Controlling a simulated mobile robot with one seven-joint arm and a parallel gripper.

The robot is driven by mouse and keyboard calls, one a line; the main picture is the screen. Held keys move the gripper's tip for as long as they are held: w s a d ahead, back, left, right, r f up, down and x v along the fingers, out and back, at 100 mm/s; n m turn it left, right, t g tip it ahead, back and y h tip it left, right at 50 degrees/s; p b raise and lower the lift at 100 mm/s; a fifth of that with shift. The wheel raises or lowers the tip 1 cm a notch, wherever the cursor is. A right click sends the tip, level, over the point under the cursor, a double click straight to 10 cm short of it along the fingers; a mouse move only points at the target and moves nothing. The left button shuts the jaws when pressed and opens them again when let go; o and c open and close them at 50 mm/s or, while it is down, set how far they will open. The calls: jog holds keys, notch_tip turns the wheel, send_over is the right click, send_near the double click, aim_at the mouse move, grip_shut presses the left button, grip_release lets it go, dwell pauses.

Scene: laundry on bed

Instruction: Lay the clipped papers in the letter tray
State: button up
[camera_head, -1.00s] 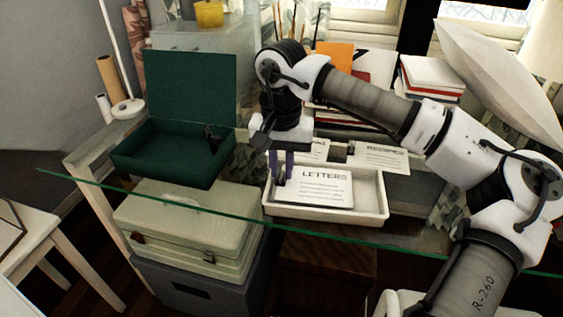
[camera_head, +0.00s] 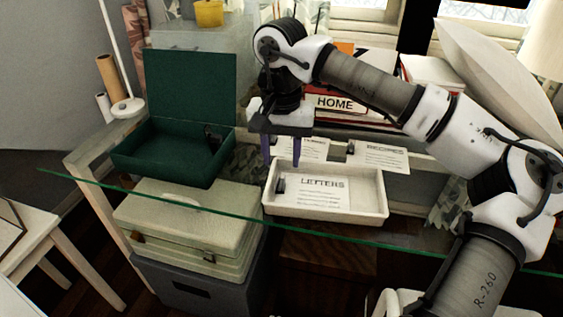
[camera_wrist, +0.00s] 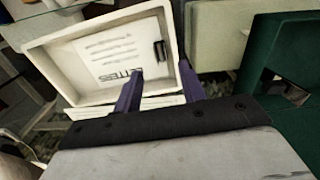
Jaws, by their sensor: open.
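The clipped papers (camera_head: 318,193), a white sheet headed LETTERS with a dark clip at the left end, lie flat inside the white letter tray (camera_head: 345,216) on the glass desk. They also show in the wrist view (camera_wrist: 110,52), inside the tray (camera_wrist: 72,95). My gripper (camera_head: 281,164) is above the tray's back left edge, with its purple fingers apart and nothing between them. In the wrist view the two fingertips (camera_wrist: 160,66) reach over the tray's edge, apart from the clip.
Papers headed RECIPES (camera_head: 380,157) and another partly hidden sheet lie behind the tray. An open green box (camera_head: 172,160) stands to the left. Books and a HOME sign (camera_head: 335,103) stand at the back.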

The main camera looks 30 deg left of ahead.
notch_tip(320, 180, up, 11)
jog(key=shift+f+p, duration=0.15)
jog(key=shift+p, duration=0.2)
dwell(0.5)
